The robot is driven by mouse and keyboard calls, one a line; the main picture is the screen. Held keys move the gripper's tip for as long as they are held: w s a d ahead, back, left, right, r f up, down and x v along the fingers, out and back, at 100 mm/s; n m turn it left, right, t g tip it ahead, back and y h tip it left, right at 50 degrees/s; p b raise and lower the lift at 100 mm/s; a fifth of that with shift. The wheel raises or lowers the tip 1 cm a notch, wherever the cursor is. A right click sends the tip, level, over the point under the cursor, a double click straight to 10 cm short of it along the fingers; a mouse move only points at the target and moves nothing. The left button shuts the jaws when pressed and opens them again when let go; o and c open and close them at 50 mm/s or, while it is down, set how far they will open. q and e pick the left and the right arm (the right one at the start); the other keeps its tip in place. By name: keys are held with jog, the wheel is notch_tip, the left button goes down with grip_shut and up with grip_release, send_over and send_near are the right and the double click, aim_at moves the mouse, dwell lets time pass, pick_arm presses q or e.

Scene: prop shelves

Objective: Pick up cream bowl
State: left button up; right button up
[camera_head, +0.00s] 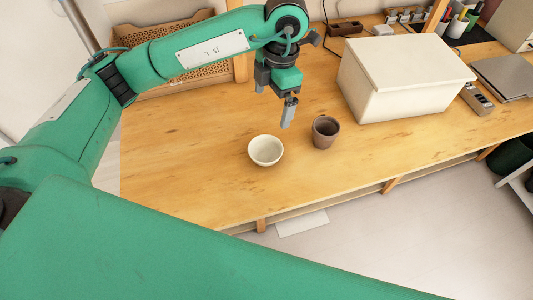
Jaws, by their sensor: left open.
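The cream bowl (265,151) stands upright on the wooden table, left of a brown cup, and looks empty. My left gripper (288,113) hangs pointing down above the table, a little beyond and to the right of the bowl. It is open with nothing between its fingers, and it does not touch the bowl. My right gripper is out of view.
The brown cup (325,132) stands close to the bowl's right. A large white lidded box (405,78) is behind it at the right. The wooden table (180,160) is clear left of the bowl. A perforated tray (190,68) is at the back left.

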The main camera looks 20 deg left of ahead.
pick_arm(q)
notch_tip(320, 180, down, 5)
jog(key=b, duration=0.4)
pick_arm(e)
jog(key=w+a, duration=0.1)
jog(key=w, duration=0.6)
pick_arm(q)
send_over(264, 156)
jog(key=d, duration=0.1)
jog(key=f, duration=0.9)
jog(key=shift+w+f+p, duration=0.3)
jog(key=shift+f+p, duration=0.05)
jog(key=shift+s+a+f+p, duration=0.1)
jog(key=shift+a+f+p, duration=0.1)
jog(key=shift+f, duration=0.95)
jog(key=shift+s+a+f+p, duration=0.1)
jog(key=shift+f+p, duration=0.1)
jog(key=shift+f, duration=0.9)
jog(key=c, duration=0.8)
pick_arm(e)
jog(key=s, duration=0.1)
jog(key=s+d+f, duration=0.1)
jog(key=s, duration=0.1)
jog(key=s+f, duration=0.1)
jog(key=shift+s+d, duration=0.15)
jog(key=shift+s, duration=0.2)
